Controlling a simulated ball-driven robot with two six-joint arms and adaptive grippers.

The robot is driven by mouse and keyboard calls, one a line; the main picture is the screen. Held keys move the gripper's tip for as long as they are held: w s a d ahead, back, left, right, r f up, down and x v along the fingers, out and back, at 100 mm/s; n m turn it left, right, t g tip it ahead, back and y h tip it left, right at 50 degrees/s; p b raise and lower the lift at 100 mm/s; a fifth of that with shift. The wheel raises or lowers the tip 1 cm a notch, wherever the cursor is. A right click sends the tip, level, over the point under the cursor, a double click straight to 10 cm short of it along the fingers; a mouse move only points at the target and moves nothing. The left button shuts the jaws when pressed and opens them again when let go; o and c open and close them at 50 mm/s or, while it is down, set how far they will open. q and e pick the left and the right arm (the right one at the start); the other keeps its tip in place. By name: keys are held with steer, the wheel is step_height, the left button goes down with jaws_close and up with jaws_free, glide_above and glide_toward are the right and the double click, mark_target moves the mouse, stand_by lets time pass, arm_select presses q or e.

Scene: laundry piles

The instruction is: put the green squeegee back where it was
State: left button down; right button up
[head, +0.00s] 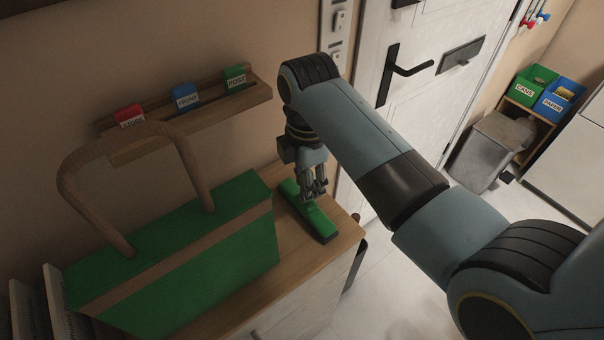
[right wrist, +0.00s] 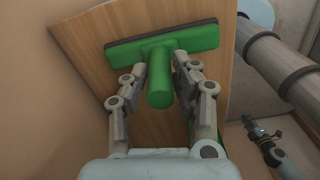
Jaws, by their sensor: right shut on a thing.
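The green squeegee (head: 317,219) is at the right end of the wooden cabinet top (head: 338,252), beside the green bag. Its wide head, with a dark edge, also shows in the right wrist view (right wrist: 195,38). My right gripper (head: 314,194) points down and is shut on the squeegee's handle. In the right wrist view its fingers (right wrist: 160,88) sit on either side of the round green handle. The head lies over the wood; I cannot tell whether it touches it. My left gripper is not in the head view.
A green bag (head: 190,265) with a tall arched handle fills the cabinet's middle. On the wall, a wooden rail (head: 225,98) carries red, blue and green labelled tags. A white door (head: 435,95) is to the right. A jointed part (right wrist: 270,150) in the wrist view is unclear.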

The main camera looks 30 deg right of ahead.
steer(key=shift+s+f, duration=0.1)
steer(key=shift+s, duration=0.2)
steer(key=o, duration=0.7)
steer(key=shift+s+d, duration=0.1)
steer(key=shift+s, duration=0.15)
steer(key=shift+c, duration=0.2)
steer(key=shift+o, duration=1.3)
steer(key=shift+s, duration=0.1)
steer(key=shift+o, duration=0.5)
steer(key=shift+w, duration=0.25)
step_height(320, 180, up, 11)
steer(key=shift+r, duration=0.6)
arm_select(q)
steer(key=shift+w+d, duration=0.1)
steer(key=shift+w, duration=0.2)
